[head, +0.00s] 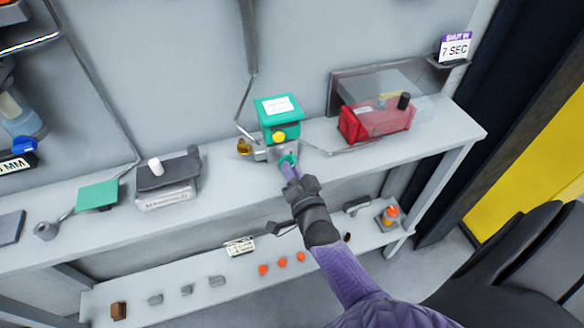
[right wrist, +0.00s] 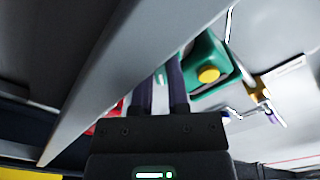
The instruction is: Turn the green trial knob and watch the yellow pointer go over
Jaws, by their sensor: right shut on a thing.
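A green box (head: 278,110) with a white label sits on a grey valve body (head: 268,153) on the upper shelf. A round yellow piece (head: 279,136) is on its front; I cannot make out a pointer direction. It also shows in the right wrist view (right wrist: 208,75). The green knob (head: 288,159) sticks out below the box. My right gripper (head: 290,168) reaches up from the front and is shut on the knob, its fingers partly covering it. My left gripper is out of view.
A red unit (head: 360,124) under a clear cover stands right of the valve, beside a "7 SEC" sign (head: 455,47). A grey device (head: 166,186) and a green plate (head: 98,195) lie left. The lower shelf (head: 180,308) holds small grey and orange parts.

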